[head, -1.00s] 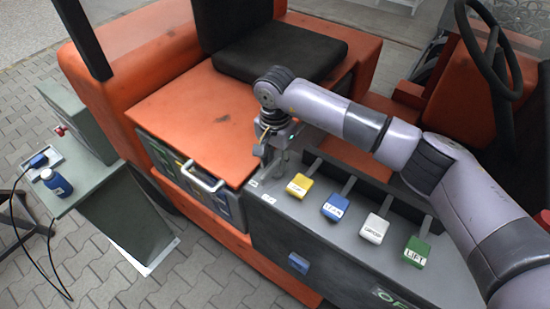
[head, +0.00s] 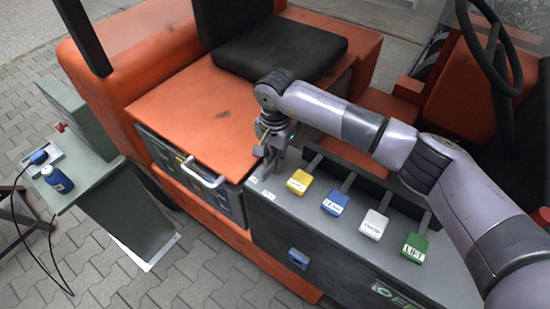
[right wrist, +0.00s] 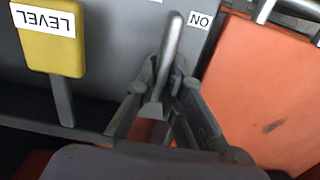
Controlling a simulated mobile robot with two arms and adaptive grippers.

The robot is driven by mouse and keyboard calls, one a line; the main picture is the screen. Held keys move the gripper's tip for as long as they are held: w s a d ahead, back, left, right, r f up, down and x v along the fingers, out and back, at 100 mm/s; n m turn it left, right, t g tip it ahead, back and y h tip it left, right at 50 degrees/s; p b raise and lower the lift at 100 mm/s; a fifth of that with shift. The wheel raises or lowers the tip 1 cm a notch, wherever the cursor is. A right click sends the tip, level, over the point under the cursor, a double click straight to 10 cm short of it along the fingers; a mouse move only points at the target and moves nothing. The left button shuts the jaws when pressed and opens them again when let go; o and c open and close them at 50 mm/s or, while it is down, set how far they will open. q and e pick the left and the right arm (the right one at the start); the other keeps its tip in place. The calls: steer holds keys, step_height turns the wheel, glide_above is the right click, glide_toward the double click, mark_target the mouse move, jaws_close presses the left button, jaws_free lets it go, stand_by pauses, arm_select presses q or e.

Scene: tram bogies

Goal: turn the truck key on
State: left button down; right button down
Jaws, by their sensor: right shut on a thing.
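My right gripper (head: 268,160) reaches down to the left end of the grey console (head: 340,255). In the right wrist view its two fingers (right wrist: 167,95) are shut on a slim grey bar-shaped key (right wrist: 170,52). The key's far end lies close beside a white label reading "ON" (right wrist: 201,20). A second white label is cut off at the top edge. In the head view the gripper mostly hides the key. My left gripper does not show.
Yellow (head: 299,181), blue (head: 335,203), white (head: 373,224) and green (head: 414,247) labelled levers stand right of the key. A steering wheel (head: 495,70) is at far right.

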stand_by(0.3)
steer(key=shift+f+m+b, duration=0.2)
steer(key=shift+m+b, duration=0.3)
steer(key=shift+b, duration=0.4)
steer(key=m+b, duration=0.6)
steer(key=b, duration=0.1)
steer(key=shift+w+a+m+b, duration=0.1)
steer(key=shift+w+m+b, duration=0.1)
steer(key=shift+m+b, duration=0.15)
steer(key=m+b, duration=0.2)
steer(key=m, duration=0.1)
steer(key=shift+r, duration=0.1)
steer(key=shift+r+m+b, duration=0.1)
steer(key=shift+m+b, duration=0.4)
steer(key=shift+m, duration=0.15)
steer(key=shift+w, duration=0.1)
steer(key=c, duration=1.7)
jaws_free()
